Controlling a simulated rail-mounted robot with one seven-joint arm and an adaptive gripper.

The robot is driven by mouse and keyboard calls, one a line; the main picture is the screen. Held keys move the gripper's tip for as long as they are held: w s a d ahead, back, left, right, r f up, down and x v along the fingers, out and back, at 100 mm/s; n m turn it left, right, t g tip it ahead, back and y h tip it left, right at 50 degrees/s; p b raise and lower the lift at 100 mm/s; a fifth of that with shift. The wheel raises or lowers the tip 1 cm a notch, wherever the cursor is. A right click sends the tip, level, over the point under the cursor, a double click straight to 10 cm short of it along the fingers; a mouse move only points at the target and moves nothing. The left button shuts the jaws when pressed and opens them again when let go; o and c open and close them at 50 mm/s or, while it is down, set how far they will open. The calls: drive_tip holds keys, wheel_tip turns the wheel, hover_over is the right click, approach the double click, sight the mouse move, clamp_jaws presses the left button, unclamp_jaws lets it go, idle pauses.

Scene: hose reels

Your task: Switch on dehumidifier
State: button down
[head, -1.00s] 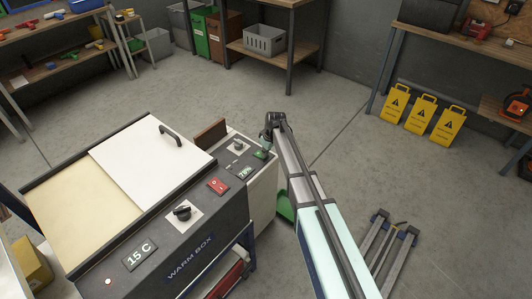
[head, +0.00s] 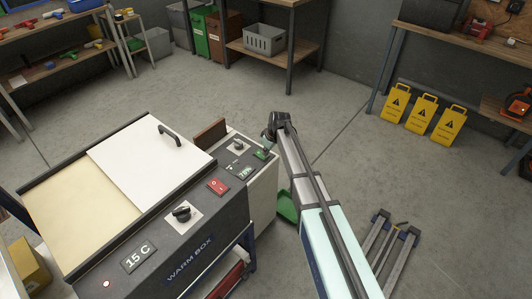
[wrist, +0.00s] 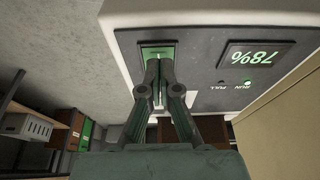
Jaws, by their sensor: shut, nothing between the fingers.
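The dehumidifier (head: 265,184) is a pale box with a dark top panel, just behind the warm box. Its panel carries a display (head: 245,172) reading 78%, a knob (head: 238,145) and a green switch (head: 262,154) at the right edge. In the wrist view the display (wrist: 252,57) is upside down, and the RUN lamp (wrist: 247,82) glows green while the FULL lamp (wrist: 221,82) is dark. My gripper (wrist: 159,66) is shut and empty, its tips at the green switch (wrist: 157,48). They partly cover it; I cannot tell whether they touch it.
The warm box (head: 190,245), with a red switch (head: 218,186), a black knob (head: 182,211) and a 15 C display (head: 138,257), stands in front to the left. A brown board (head: 209,134) rises behind the dehumidifier. Yellow floor signs (head: 421,114) stand at the right, with open floor between.

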drive_tip(key=shift+r+p, duration=0.3)
drive_tip(key=shift+r, duration=0.3)
drive_tip(key=d+v, duration=0.1)
drive_tip(key=v, duration=1.1)
drive_tip(key=shift+s, duration=0.4)
drive_tip(key=shift+r, duration=0.1)
drive_tip(key=s+d+f+m+g+h, duration=0.15)
drive_tip(key=s+d+f+m, duration=0.3)
drive_tip(key=s+f, duration=0.75)
drive_tip(key=s+d+f+m+g+h, duration=0.15)
drive_tip(key=s+d+f+m, duration=0.3)
drive_tip(key=s+f, duration=0.8)
drive_tip(key=s+d+f+g, duration=0.2)
drive_tip(key=s+f, duration=0.1)
drive_tip(key=s, duration=0.8)
drive_tip(key=s+d+f+m+g, duration=0.1)
drive_tip(key=s+d+f+g, duration=0.1)
drive_tip(key=s, duration=1)
drive_tip(key=s+d+f+g, duration=0.2)
drive_tip(key=s+f, duration=0.1)
drive_tip(key=s, duration=0.9)
drive_tip(key=shift+f, duration=0.3)
